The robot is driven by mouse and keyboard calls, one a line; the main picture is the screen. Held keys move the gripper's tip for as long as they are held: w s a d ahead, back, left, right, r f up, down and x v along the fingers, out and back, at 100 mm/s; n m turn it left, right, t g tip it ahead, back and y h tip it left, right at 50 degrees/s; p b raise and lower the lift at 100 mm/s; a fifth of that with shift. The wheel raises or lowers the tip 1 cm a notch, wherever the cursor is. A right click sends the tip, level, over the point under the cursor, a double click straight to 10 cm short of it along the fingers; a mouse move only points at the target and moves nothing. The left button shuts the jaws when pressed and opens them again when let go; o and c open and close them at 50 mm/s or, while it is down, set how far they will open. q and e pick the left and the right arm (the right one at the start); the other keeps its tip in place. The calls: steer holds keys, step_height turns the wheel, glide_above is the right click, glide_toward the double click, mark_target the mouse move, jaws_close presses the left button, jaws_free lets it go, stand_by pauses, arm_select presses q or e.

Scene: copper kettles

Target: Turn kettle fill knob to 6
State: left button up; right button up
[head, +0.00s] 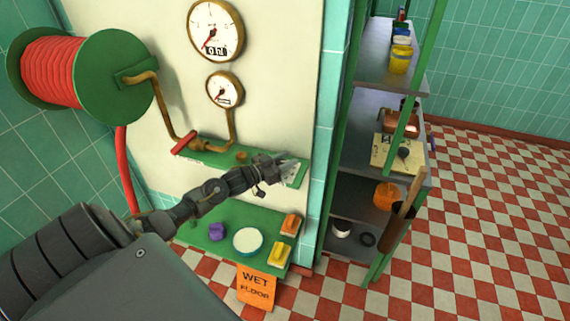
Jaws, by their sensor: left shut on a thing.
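A green panel (213,158) runs along the cream wall, with a white marked dial plate (294,175) at its right end. My left gripper (281,166) reaches in from the lower left and is shut at this dial plate. The fill knob is hidden behind the fingers, so its pointer and number cannot be read. A large round gauge (215,31) and a smaller gauge (225,90) hang above the panel. The large gauge's needle points to the lower left. My right gripper is not in view.
A red lever (185,143) and brass pipe (160,105) are left of the dial, below a red hose reel (48,72). A green shelf (217,230) below holds a bowl (248,240) and small blocks. A loaded rack (372,165) stands at right, with open checkered floor beyond.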

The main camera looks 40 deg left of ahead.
arm_select(q)
steer(key=m+g+h+b, duration=0.1)
steer(key=h+b, duration=0.1)
steer(key=m+g+h+b, duration=0.1)
steer(key=m+h, duration=0.1)
steer(key=shift+s+d+f+b, duration=0.1)
steer(key=shift+d+f+b, duration=0.05)
steer(key=shift+b, duration=0.25)
steer(key=shift+d+m+g+h+b, duration=0.1)
steer(key=shift+m+g+h+b, duration=0.35)
steer(key=shift+h, duration=0.35)
steer(key=o, duration=1)
steer(key=shift+r, duration=0.2)
